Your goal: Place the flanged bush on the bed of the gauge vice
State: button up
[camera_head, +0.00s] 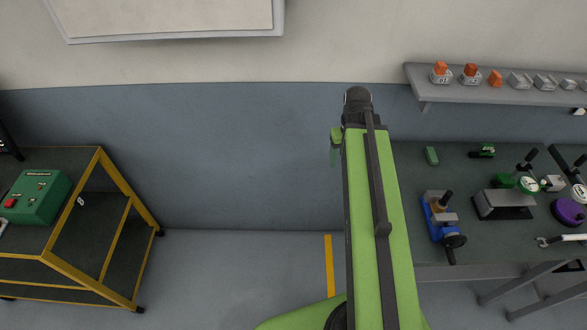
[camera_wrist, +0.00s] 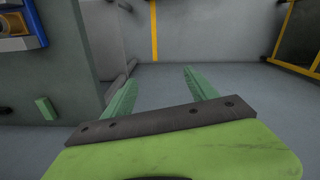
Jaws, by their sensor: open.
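My gripper (camera_wrist: 160,73) is open in the wrist view, with two green fingers apart and nothing between them. In the head view my arm hides most of it, and it is left of the workbench. A blue vice (camera_head: 434,228) stands on the bench's left part, and its corner shows at the top left of the wrist view (camera_wrist: 30,42). An orange-brown part (camera_head: 439,207) is at this vice, partly hidden. I cannot tell whether it is the flanged bush. A grey block fixture with a dial (camera_head: 498,200) stands farther right. Which one is the gauge vice is unclear.
The dark workbench (camera_head: 415,176) also carries small green blocks (camera_head: 431,155), a purple round part (camera_head: 567,211) and a wrench (camera_head: 562,239). A shelf (camera_head: 450,94) hangs above it. A yellow-framed cart (camera_head: 75,238) stands left. Floor between is clear.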

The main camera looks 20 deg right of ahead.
jog(key=w+a+n, duration=0.1)
jog(key=a, duration=1.9)
jog(key=shift+w+a, duration=0.25)
jog(key=shift+w, duration=0.05)
